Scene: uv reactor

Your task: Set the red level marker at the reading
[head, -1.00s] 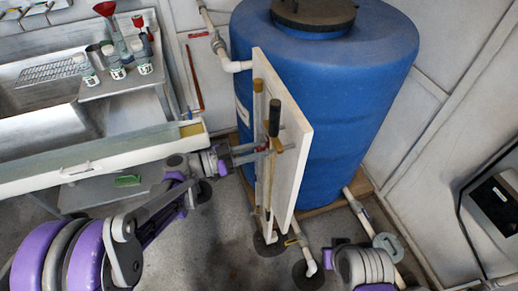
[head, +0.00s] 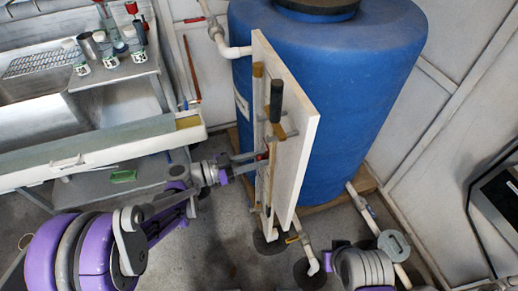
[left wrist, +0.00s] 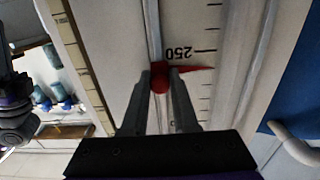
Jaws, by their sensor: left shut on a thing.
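The red level marker (left wrist: 160,78) is pinched between the two fingers of my left gripper (left wrist: 162,90) in the left wrist view. Its thin red pointer lies across the scale ticks, a little below the 250 line in that upside-down picture. The white scale board (head: 296,145) stands upright in front of the blue tank in the head view. There my left gripper (head: 258,157) reaches the board's left face, with a bit of red at its fingertips. My right gripper is not visible; only part of my right arm shows at the bottom.
The blue tank (head: 335,110) stands behind the board. A black-handled part (head: 276,100) sits on the board above my left gripper. A sink bench (head: 100,150) with bottles is at left. White pipes run along the floor at right.

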